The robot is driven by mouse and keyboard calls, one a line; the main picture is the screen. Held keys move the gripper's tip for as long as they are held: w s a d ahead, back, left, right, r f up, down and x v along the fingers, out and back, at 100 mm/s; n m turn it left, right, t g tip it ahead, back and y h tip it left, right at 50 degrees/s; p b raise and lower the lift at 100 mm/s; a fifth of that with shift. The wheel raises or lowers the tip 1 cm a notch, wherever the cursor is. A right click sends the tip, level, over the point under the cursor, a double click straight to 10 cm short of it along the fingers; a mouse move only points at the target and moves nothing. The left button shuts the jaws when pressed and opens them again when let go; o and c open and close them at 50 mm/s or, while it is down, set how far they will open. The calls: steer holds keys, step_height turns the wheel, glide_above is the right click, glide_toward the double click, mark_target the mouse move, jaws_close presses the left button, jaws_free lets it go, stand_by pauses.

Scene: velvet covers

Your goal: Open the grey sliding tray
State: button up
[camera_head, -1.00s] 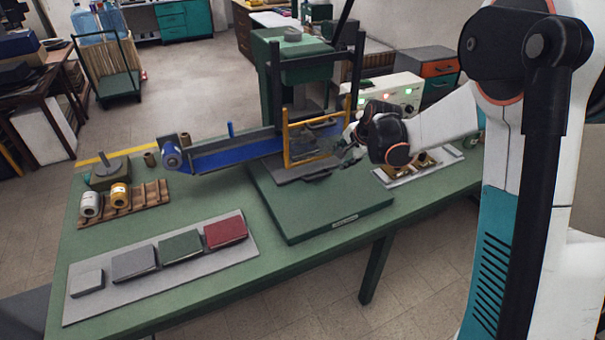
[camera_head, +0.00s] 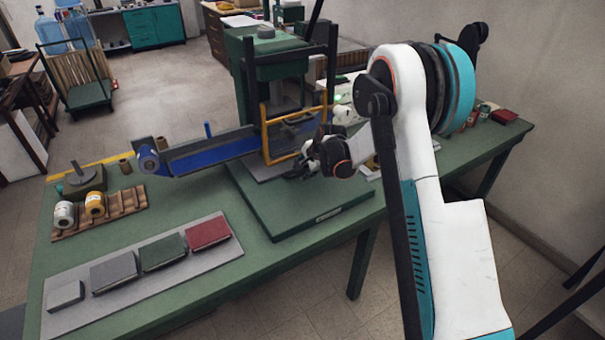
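The grey sliding tray (camera_head: 262,170) shows as a flat dark grey plate at the foot of the green press (camera_head: 262,75), on its green base (camera_head: 270,204). A yellow-framed guard (camera_head: 267,150) stands over it. My gripper (camera_head: 298,172) is dark and low at the tray's right front, beside the guard. Its fingers are small and blend with the dark tray edge. I cannot tell whether they touch the tray or are open or shut. My own wrist hides the area to the right.
A blue chute (camera_head: 212,152) reaches left from the press. Several books lie on a grey board (camera_head: 70,318) at the front left. Rolls (camera_head: 95,204) rest on a wooden rack behind them. The green base's front is clear.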

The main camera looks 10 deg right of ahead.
steer(key=shift+x, duration=1.2)
jaws_close()
steer(key=shift+s, duration=0.15)
steer(key=s+d+b, duration=0.1)
steer(key=s, duration=0.4)
steer(key=s+d+b, duration=0.1)
steer(key=s+d, duration=0.1)
steer(key=s, duration=0.3)
steer(key=s+d+b, duration=0.1)
steer(key=s+d, duration=0.1)
steer(key=s, duration=0.4)
steer(key=shift+d, duration=0.1)
